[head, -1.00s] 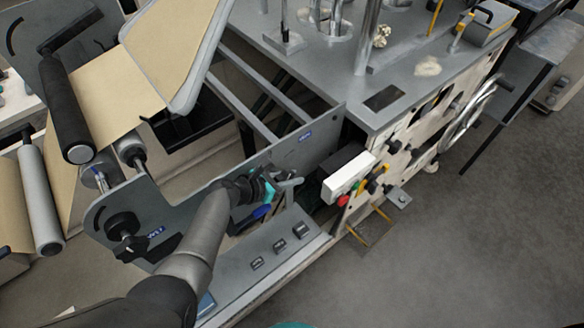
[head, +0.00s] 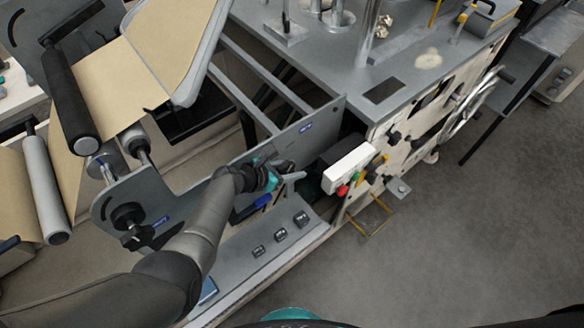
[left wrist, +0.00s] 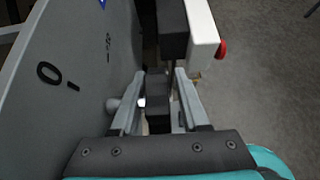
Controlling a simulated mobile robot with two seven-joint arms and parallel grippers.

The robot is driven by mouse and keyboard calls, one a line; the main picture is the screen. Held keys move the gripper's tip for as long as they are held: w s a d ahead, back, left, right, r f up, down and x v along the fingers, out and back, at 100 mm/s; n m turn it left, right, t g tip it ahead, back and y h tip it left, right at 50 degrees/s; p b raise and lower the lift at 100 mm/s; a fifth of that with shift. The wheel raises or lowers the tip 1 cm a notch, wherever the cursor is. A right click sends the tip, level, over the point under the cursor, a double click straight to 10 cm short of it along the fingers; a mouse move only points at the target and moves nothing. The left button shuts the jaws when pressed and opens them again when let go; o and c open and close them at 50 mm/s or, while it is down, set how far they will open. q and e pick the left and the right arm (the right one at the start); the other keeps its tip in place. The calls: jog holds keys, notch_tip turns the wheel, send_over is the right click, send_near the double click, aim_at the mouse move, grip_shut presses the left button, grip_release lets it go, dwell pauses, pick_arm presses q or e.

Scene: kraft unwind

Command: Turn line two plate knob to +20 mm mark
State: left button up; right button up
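My left gripper (head: 292,176) is in front of the grey side plate (head: 215,190) in the head view. In the left wrist view its two grey fingers (left wrist: 158,98) are apart. Dark blocky parts (left wrist: 157,85) show between and beyond the fingers; I cannot tell whether they are the knob, and no grip on them is clear. The plate (left wrist: 60,110) fills the left of that view, with a "0" and tick marks on it. A small grey cylinder (left wrist: 113,105) sticks out beside the left finger. No +20 mark is readable. My right gripper is out of view.
A white box (head: 349,167) with a red button (head: 342,190) is just right of the gripper. A black knob (head: 128,214) is at the plate's left end. Small black switches (head: 280,235) sit on the ledge below. Open floor (head: 450,240) lies to the right.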

pick_arm(q)
jog(key=shift+o, duration=0.4)
jog(key=shift+s+a+r, duration=0.1)
jog(key=shift+a+r, duration=0.1)
jog(key=p+v, duration=0.6)
jog(key=v, duration=0.8)
jog(key=shift+s+a+p, duration=0.15)
jog(key=shift+a+p, duration=0.1)
jog(key=shift+p, duration=0.1)
jog(key=shift+r, duration=0.15)
